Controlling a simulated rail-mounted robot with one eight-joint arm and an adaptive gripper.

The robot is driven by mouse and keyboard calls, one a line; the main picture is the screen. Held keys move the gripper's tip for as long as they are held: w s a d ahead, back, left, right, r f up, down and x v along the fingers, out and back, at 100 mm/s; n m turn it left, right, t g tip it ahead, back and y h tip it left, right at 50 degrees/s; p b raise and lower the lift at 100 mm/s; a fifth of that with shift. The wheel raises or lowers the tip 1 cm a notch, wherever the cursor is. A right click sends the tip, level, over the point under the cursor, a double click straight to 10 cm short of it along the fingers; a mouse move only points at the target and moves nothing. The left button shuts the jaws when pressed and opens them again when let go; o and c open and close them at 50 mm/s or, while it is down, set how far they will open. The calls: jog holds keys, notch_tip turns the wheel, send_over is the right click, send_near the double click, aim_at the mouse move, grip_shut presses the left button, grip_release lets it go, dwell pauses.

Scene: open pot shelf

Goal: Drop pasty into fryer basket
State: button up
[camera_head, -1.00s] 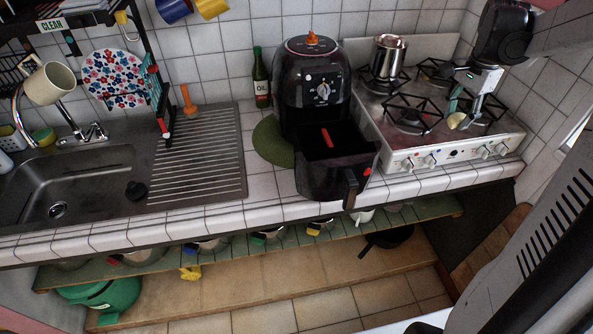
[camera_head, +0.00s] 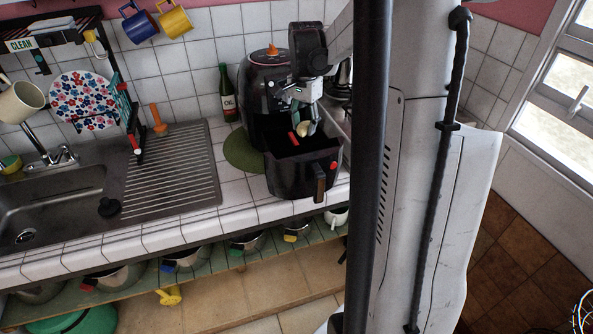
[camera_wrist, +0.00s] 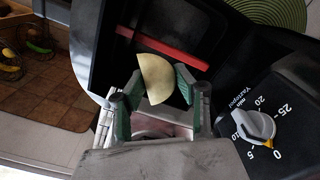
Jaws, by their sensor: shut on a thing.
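The black air fryer (camera_head: 258,103) stands on the counter with its basket drawer (camera_head: 296,178) pulled out toward the front. My gripper (camera_head: 305,122) is over the back right part of the basket, close to the fryer body. It is shut on the pasty (camera_wrist: 156,79), a pale half-moon piece, held between green-padded fingers. The pasty also shows small in the head view (camera_head: 306,129). In the wrist view the pasty appears over the dark basket opening, with a red strip (camera_wrist: 163,47) beyond it. The exact height above the basket is hard to tell.
The fryer's dial (camera_wrist: 254,124) is close to my gripper at the right of the wrist view. The sink drainer (camera_head: 172,172) is further left. My arm hides most of the stove.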

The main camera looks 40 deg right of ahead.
jog(key=shift+f, duration=0.25)
jog(key=o, duration=1.2)
jog(key=shift+r, duration=0.1)
notch_tip(320, 180, up, 12)
jog(key=shift+a, duration=0.1)
